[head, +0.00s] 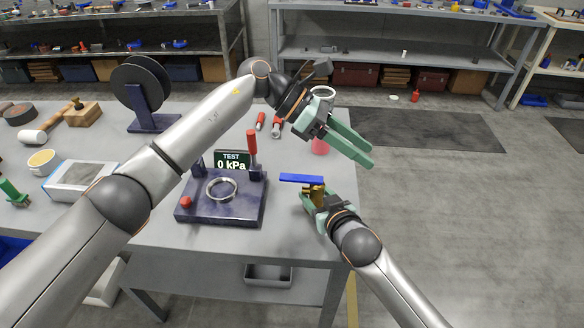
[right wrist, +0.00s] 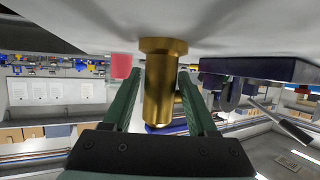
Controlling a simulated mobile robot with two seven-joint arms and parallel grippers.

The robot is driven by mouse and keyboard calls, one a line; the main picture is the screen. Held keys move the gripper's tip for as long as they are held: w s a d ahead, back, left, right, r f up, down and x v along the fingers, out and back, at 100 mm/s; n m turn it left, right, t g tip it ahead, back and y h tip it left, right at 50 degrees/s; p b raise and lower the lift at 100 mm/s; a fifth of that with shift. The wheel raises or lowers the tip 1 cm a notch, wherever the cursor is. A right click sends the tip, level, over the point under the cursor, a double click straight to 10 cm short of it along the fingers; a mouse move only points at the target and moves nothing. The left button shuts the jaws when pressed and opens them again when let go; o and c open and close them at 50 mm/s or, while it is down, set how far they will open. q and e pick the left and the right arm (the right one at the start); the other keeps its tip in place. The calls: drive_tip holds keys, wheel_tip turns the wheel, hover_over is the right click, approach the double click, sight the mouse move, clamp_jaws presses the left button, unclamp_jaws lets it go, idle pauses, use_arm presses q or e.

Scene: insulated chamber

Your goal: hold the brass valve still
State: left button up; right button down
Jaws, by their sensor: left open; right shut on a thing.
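The brass valve (head: 318,191) with its long blue lever (head: 300,178) is at the right edge of the grey table in the head view. My right gripper (head: 314,201) is shut on it. In the right wrist view, which looks upside down, the brass body (right wrist: 160,90) is between the green fingers, its wide end at the grey surface; I cannot tell whether it touches. The fingers hide part of the valve. My left gripper (head: 370,157) is open and empty, above and to the right of the valve, apart from it.
A test stand (head: 247,210) with a metal ring and a display reading "TEST 0 kPa" (head: 232,162) is left of the valve. A red cylinder (head: 320,147) stands behind the valve. Red-handled tools (head: 276,125) lie farther back. Right of the table is open floor with a dark mat (head: 425,130).

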use_arm(q)
drive_tip(key=w+a+f+m+y, duration=0.1)
drive_tip(key=w+a+f+y, duration=0.15)
drive_tip(key=y, duration=0.25)
wheel_tip(320, 180, up, 3)
drive_tip(key=t+y, duration=0.3)
drive_tip(key=y, duration=0.4)
hover_over(292, 177)
wheel_tip(292, 177, down, 12)
drive_tip(key=shift+r, duration=0.25)
drive_tip(key=shift+c, duration=0.4)
clamp_jaws()
